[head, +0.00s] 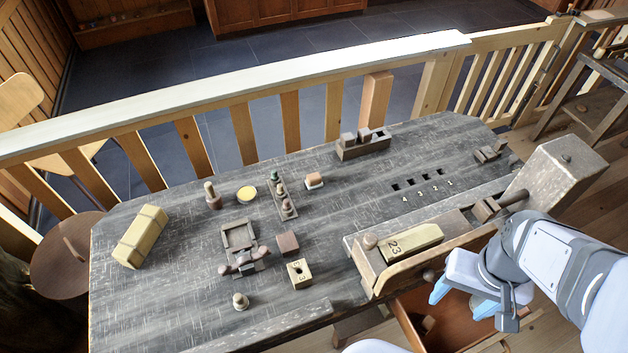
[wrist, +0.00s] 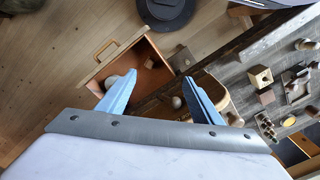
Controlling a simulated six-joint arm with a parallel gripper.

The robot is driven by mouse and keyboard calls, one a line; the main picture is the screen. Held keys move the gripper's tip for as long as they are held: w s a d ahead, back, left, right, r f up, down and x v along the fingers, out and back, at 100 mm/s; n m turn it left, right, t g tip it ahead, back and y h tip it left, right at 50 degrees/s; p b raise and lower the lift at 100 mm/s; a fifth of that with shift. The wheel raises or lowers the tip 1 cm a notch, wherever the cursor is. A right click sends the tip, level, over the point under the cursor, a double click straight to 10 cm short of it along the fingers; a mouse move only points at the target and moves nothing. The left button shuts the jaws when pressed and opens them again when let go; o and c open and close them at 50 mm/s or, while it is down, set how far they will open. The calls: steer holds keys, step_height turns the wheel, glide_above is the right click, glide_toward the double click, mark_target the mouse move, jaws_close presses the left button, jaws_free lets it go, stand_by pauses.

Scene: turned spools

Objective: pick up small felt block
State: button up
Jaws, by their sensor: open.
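My gripper (head: 462,300) is open and empty at the front right of the bench, over a pulled-out drawer (head: 404,322). In the wrist view its two blue fingers (wrist: 158,77) stand apart above that drawer (wrist: 98,74). A small tan block (wrist: 182,58) lies in the drawer near its right side. A rounded pale thing, partly behind the left finger, also lies inside. A small brown cube (head: 288,243) stands mid-bench, and a small orange-topped block (head: 314,180) sits farther back. I cannot tell which of these is the felt block.
The dark bench (head: 180,270) carries a long yellow block (head: 141,237), a holed numbered block (head: 300,273), a turned spool (head: 240,301) and a wooden tray (head: 363,150). A railing (head: 235,90) runs behind.

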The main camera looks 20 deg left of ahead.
steer(key=w+a+r+n+t+h+b, duration=0.1)
steer(key=w+r+t+b, duration=0.2)
steer(key=w, duration=0.8)
steer(key=w+a+r+n+t+h+b, duration=0.1)
steer(key=w+r+t+b, duration=0.2)
steer(key=w, duration=0.9)
steer(key=w+a+n+t+y+b, duration=0.2)
steer(key=w+a+t+y, duration=0.15)
steer(key=w+a, duration=0.5)
steer(key=n+g+y+b, duration=0.3)
steer(key=n+y+b, duration=0.35)
steer(key=y, duration=0.25)
glide_above(314, 177)
steer(key=s+d+p, duration=0.1)
steer(key=s+d, duration=0.2)
steer(key=d, duration=0.2)
step_height(314, 177, down, 3)
steer(key=shift+n, duration=0.35)
step_height(314, 177, down, 19)
steer(key=shift+s+f, duration=0.1)
steer(key=shift+p+x, duration=1.45)
steer(key=shift+x, duration=2.25)
steer(key=shift+d+f, duration=0.15)
steer(key=c, duration=1.1)
